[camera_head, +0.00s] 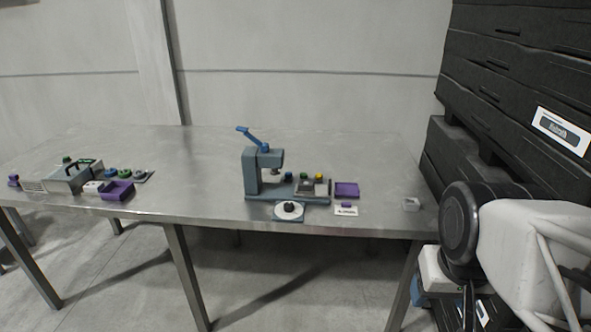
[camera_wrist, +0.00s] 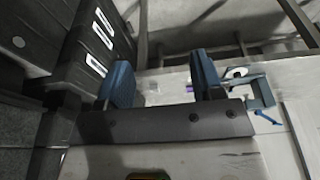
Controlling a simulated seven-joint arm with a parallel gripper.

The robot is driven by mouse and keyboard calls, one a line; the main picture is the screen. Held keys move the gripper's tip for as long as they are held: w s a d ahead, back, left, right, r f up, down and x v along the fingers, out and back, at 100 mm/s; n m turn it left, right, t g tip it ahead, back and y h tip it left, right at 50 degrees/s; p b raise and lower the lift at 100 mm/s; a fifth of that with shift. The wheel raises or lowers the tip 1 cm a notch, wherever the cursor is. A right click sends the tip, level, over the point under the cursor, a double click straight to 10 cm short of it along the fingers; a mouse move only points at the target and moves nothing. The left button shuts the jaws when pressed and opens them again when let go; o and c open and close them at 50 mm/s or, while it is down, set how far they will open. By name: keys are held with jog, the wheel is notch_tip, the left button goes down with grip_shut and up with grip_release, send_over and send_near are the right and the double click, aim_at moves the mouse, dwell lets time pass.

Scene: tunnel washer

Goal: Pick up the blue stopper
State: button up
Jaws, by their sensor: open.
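A small blue stopper (camera_head: 110,173) appears in the head view, in a row of small round pieces at the left end of the steel table. It is small in the picture, so its shape is hard to make out. My gripper (camera_wrist: 162,75) shows in the wrist view with its two blue fingers spread wide and nothing between them. It is off the table's right end, far from the stopper. I cannot make out the stopper in the wrist view.
On the steel table (camera_head: 205,165), a blue-grey press (camera_head: 251,172) with a raised lever stands mid-table. Purple trays (camera_head: 117,191) (camera_head: 346,189) sit left and right of it. A small clear container (camera_head: 411,204) lies near the right edge. Black stacked crates (camera_head: 520,60) rise at right.

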jog(key=w+a+r+m, duration=0.1)
jog(key=w+a+r, duration=0.15)
jog(key=w, duration=0.75)
jog(key=w+a+r+m, duration=0.15)
jog(key=w+r, duration=0.25)
jog(key=w, duration=0.5)
jog(key=m+g, duration=0.3)
jog(key=m, duration=0.6)
send_over(288, 173)
jog(key=shift+n, duration=0.25)
jog(key=f, duration=1.9)
jog(key=shift+s+d+f, duration=0.2)
jog(key=shift+d+f, duration=0.05)
jog(key=shift+f, duration=0.15)
jog(key=shift+w+a+f, duration=0.2)
jog(key=shift+f, duration=0.1)
jog(key=shift+f, duration=1.3)
